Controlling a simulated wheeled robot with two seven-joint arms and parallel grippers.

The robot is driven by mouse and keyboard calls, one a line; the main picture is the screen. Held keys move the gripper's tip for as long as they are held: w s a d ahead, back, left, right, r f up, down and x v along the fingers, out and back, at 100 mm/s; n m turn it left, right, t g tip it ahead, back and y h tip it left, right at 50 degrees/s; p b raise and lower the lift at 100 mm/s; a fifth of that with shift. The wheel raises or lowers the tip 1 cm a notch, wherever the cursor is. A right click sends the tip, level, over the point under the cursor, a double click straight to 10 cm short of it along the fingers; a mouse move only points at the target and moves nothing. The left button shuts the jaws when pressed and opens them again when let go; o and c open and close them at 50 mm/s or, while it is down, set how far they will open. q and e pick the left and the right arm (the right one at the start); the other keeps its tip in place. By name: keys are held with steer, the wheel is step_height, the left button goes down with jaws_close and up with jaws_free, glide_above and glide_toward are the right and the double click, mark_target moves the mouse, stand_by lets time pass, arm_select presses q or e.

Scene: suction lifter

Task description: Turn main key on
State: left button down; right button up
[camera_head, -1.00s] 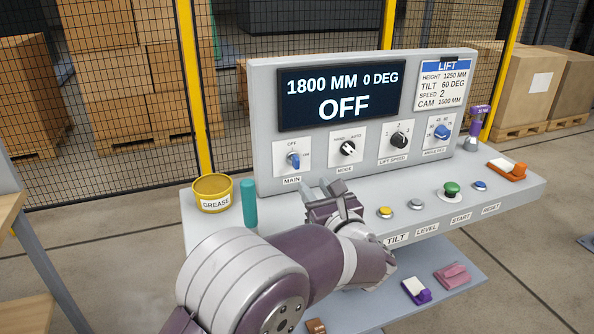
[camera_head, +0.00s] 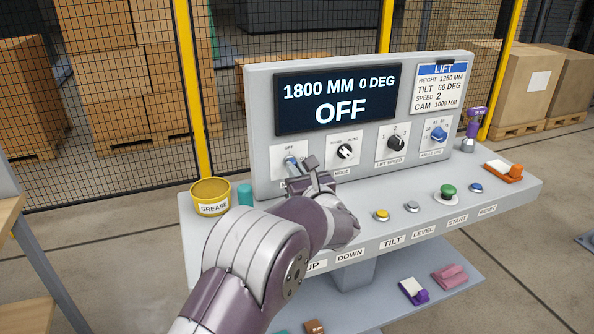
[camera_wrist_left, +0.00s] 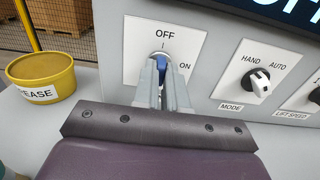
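The main key is a blue knob (camera_head: 291,161) on a white plate at the left of the console; the display (camera_head: 337,98) reads OFF. In the left wrist view the blue knob (camera_wrist_left: 161,63) shows between my two fingers, pointing up near the OFF mark, with ON to its right. My left gripper (camera_head: 300,168) is at the knob, its fingers on either side with a small gap. It looks open; contact with the knob is not clear. The fingers hide part of the knob and the MAIN label. My right gripper is not in view.
A yellow grease tub (camera_head: 211,195) and a teal cylinder (camera_head: 245,194) stand at the left of the console. Several buttons, such as the green one (camera_head: 447,190), line the shelf to the right.

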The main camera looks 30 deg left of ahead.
arm_select(q)
steer(key=m+b, duration=0.1)
steer(key=m, duration=0.7)
steer(key=m+b, duration=0.1)
steer(key=m, duration=0.8)
steer(key=shift+w+d+f+m, duration=0.1)
steer(key=shift+f+m, duration=0.05)
steer(key=shift+m, duration=0.45)
stand_by(0.5)
steer(key=c, duration=1.2)
jaws_free()
